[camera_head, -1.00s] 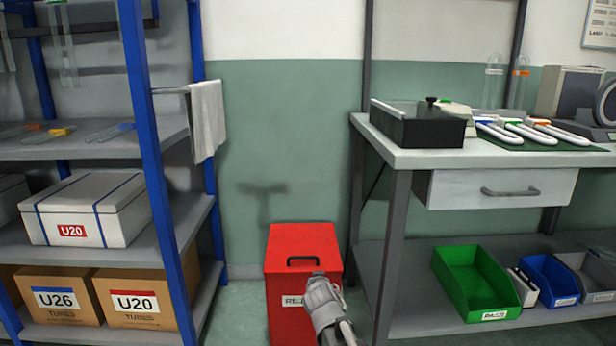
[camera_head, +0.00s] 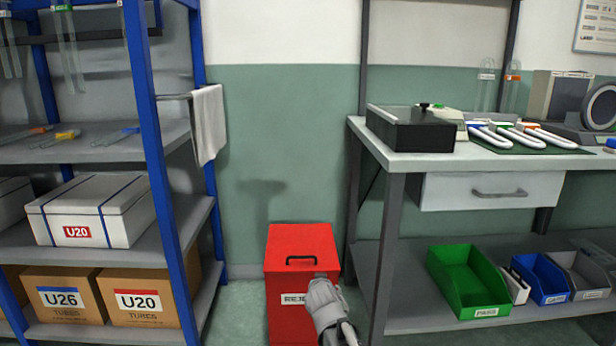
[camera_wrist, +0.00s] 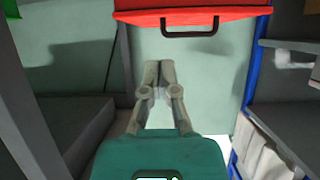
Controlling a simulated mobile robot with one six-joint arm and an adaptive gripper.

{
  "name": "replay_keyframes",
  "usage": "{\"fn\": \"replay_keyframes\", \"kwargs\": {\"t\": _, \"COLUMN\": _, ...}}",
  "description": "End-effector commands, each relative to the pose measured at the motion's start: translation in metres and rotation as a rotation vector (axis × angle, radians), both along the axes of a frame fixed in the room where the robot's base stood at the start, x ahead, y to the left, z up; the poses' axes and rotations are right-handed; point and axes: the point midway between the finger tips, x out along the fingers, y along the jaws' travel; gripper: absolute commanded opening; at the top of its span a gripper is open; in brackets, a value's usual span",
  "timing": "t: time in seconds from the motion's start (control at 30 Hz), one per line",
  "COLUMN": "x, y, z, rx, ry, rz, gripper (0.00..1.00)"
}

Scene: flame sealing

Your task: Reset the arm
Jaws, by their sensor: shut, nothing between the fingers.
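My gripper (camera_wrist: 159,70) is in the middle of the wrist view, with its two fingers together and nothing between them. In the head view part of my grey arm shows at the bottom centre, in front of the red bin (camera_head: 300,250). The bin has a black handle on top and a label on its front, partly covered by my arm. In the wrist view the red bin (camera_wrist: 228,17) shows at the top edge, apart from the fingertips.
A blue-posted shelf (camera_head: 160,180) with boxes stands at left, a white cloth (camera_head: 207,125) hanging from its side. At right a workbench (camera_head: 395,230) carries a black box (camera_head: 410,132) and white U-shaped tubes (camera_head: 520,136). A green bin (camera_head: 468,280) sits on its lower shelf.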

Motion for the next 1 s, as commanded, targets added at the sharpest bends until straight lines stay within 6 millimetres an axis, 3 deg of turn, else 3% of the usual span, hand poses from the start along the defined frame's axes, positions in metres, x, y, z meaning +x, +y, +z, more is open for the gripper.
{"fn": "replay_keyframes", "kwargs": {"t": 0.27, "x": -0.007, "y": -0.012, "z": 0.023, "rx": -0.010, "ry": 0.050, "rz": -0.022, "gripper": 0.00}}
{"fn": "replay_keyframes", "kwargs": {"t": 1.0, "x": -0.050, "y": -0.067, "z": 0.118, "rx": -0.055, "ry": 0.324, "rz": -0.106, "gripper": 0.00}}
